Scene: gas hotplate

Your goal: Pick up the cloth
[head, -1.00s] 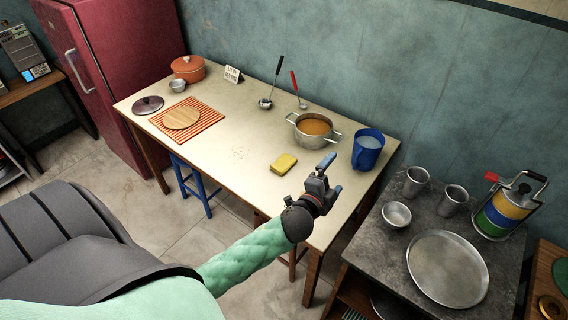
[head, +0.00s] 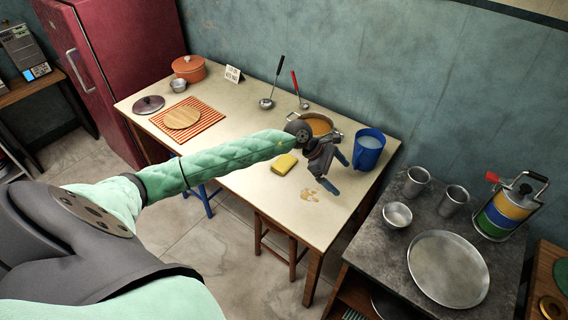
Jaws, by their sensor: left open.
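The cloth looks like a small folded yellow pad (head: 284,164) lying on the cream table (head: 240,115), left of my left gripper. My left gripper (head: 338,175) is open and empty above the right part of the table, its fingers pointing right and toward the table's front edge. It is apart from the cloth. A tan spill (head: 311,195) lies on the table just in front of the gripper. My right gripper is not in view.
A pot of orange soup (head: 319,125) stands behind my left gripper, partly hidden by the arm. A blue jug (head: 368,149) stands close to its right. A striped mat (head: 207,122) with a wooden board (head: 182,117) lies left. A dark counter (head: 400,257) stands right.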

